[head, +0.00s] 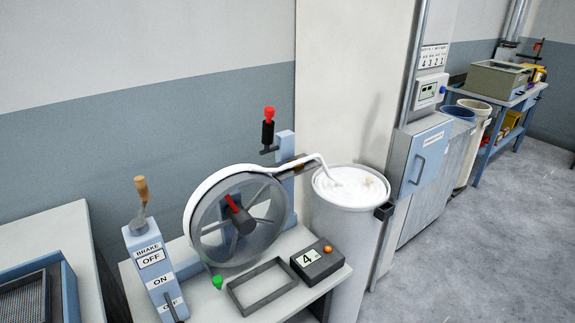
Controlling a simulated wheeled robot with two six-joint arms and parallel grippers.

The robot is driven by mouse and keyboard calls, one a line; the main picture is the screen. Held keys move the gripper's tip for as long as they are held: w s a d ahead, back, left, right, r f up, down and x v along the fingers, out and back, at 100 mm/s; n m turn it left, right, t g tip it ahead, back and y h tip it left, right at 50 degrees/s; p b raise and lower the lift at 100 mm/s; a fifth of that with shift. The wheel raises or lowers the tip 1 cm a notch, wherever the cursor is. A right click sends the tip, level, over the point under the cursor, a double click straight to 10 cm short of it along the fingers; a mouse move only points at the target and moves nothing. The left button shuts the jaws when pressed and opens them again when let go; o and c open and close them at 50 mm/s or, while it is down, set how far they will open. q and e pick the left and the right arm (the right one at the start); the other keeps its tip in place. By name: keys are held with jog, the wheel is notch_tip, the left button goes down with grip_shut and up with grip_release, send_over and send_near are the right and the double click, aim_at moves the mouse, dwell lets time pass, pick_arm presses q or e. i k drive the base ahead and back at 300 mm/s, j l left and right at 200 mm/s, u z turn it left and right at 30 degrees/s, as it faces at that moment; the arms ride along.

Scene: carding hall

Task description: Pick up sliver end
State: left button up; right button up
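A thick white sliver (255,168) comes up out of a tall grey can (345,240), crosses a guide and wraps over the top and left side of a spoked wheel (225,255). White coils of sliver (345,187) fill the can to near its rim. A small beige piece (370,181) lies on the coils at the right; I cannot tell whether it is the sliver end. A green knob or clip (216,282) is at the wheel's lower left, where the white band seems to stop. Neither of my grippers is in view.
A brake post (150,262) with a wooden-handled lever stands left of the wheel. An empty dark frame (262,287) and a counter box (318,262) marked 4 sit on the bench. A blue-grey cabinet (425,160) stands behind the can. Floor at right is clear.

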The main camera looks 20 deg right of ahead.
aim_at(290, 165)
jog(key=i+l+u, duration=0.1)
jog(key=l, duration=0.65)
jog(key=i+l+u, duration=0.15)
jog(key=l, duration=0.6)
jog(key=i+l+u, duration=0.1)
jog(key=l, duration=0.7)
jog(key=i+l+u, duration=0.15)
jog(key=l, duration=0.65)
